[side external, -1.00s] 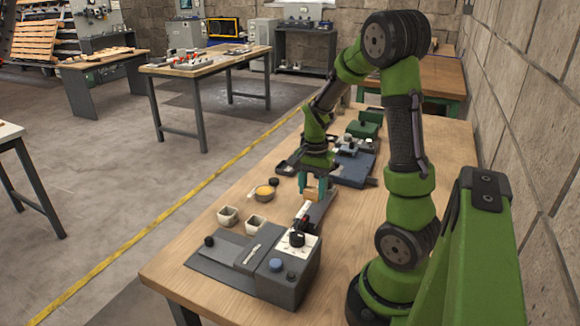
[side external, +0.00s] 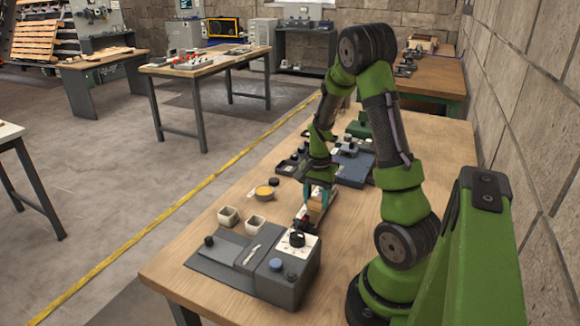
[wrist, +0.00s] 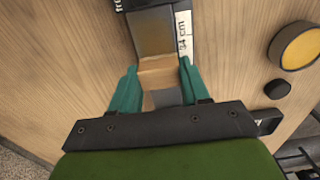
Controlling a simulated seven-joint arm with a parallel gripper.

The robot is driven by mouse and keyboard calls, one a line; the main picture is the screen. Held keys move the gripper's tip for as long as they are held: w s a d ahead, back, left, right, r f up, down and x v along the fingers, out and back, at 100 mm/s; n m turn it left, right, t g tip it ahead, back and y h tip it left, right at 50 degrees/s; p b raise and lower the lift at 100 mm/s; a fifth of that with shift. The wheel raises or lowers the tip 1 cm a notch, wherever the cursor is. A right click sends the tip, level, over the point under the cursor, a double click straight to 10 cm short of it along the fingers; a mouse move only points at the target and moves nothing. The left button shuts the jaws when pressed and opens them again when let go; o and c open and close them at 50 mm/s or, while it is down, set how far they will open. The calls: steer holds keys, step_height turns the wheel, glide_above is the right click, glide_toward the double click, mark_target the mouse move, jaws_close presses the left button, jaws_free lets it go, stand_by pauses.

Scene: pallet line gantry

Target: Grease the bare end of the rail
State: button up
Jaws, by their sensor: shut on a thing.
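My gripper (side external: 317,205) has teal fingers closed on a tan block (wrist: 158,73), which also shows in the side external view (side external: 315,209). The block is over the rail (wrist: 151,31), at or very near its surface; contact is hard to tell. The rail shows a brownish, slightly glossy strip ahead of the block, and a grey patch shows between the fingers. A white label reading "14 cm" (wrist: 184,32) lies along the rail's right edge. A round tin of yellow-orange grease (side external: 264,192) stands open to the left; it is at upper right in the wrist view (wrist: 299,46).
A grey control box with knobs (side external: 290,277) stands at the rail's near end. Dark blue and green equipment (side external: 354,167) stands behind. Bare wood lies right of the rail.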

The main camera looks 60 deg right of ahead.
mark_target(311, 204)
steer(key=shift+d, duration=1.75)
steer(key=shift+a, duration=3.55)
steer(key=shift+a+r, duration=0.1)
steer(key=shift+r, duration=0.15)
step_height(311, 204, up, 8)
steer(key=shift+f, duration=0.2)
steer(key=w+a+r+n, duration=0.4)
steer(key=w+a+n, duration=0.2)
steer(key=a+n, duration=0.3)
steer(key=w+a+r+n, duration=0.4)
steer(key=w+a+n, duration=0.1)
steer(key=a+n, duration=0.4)
steer(key=shift+w+a, duration=0.35)
steer(key=shift+a, duration=0.85)
